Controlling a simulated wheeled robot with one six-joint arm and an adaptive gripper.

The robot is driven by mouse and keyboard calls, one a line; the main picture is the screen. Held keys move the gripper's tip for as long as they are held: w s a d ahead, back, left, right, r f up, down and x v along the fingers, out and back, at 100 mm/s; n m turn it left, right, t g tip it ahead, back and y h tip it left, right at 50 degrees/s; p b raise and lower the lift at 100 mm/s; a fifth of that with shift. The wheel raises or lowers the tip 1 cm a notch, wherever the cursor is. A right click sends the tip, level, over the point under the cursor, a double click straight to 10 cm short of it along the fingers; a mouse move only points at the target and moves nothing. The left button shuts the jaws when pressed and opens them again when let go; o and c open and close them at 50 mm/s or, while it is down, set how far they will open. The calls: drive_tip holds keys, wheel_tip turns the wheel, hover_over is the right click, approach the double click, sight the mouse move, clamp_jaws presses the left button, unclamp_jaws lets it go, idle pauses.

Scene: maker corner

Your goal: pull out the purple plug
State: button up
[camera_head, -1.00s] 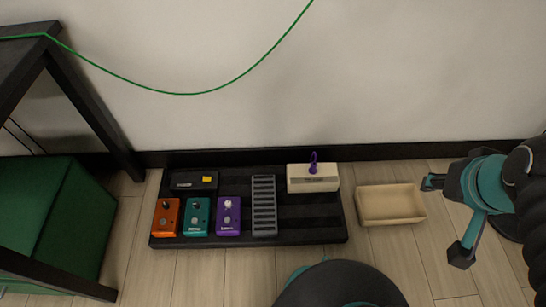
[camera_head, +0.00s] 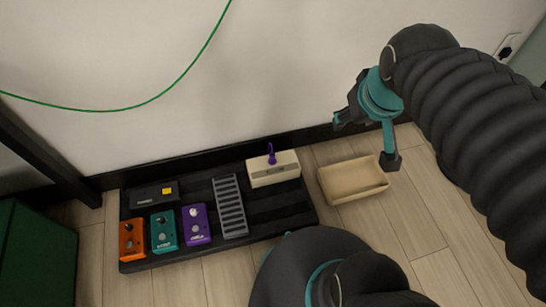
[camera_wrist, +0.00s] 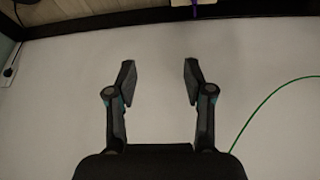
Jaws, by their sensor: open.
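The purple plug (camera_head: 271,153) stands up from the top of a cream box (camera_head: 274,172) at the back right of the black pedalboard. In the wrist view a bit of purple (camera_wrist: 205,2) shows at the top edge, beside part of the cream box (camera_wrist: 183,3). My gripper (camera_head: 365,140) is open and empty, to the right of the plug and above the tan tray. In the wrist view my gripper (camera_wrist: 159,75) has its fingers wide apart, with only the white wall between them.
The black pedalboard (camera_head: 285,222) also carries orange (camera_head: 132,240), teal (camera_head: 164,231) and purple (camera_head: 196,224) pedals, and a ridged grey pedal (camera_head: 230,206). The tan tray (camera_head: 352,181) lies right of it. A green cable (camera_head: 150,101) hangs across the wall. A green box (camera_head: 38,255) stands at left.

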drive_tip(key=w+a+f+n+g, duration=0.1)
drive_tip(key=w+a+f+n, duration=0.15)
drive_tip(key=w, duration=0.35)
drive_tip(key=w+a+f+n+g, duration=0.1)
drive_tip(key=w+f+n, duration=0.25)
drive_tip(key=w, duration=0.25)
drive_tip(key=n+g+b, duration=0.1)
drive_tip(key=n+g, duration=0.2)
drive_tip(key=n, duration=1)
hover_over(272, 154)
wheel_tip(272, 154, down, 34)
drive_tip(key=shift+d+f, duration=0.15)
drive_tip(key=shift+f, duration=0.5)
drive_tip(key=shift+f, duration=0.1)
drive_tip(key=shift+f+b, duration=2.95)
drive_tip(key=shift+f, duration=1.45)
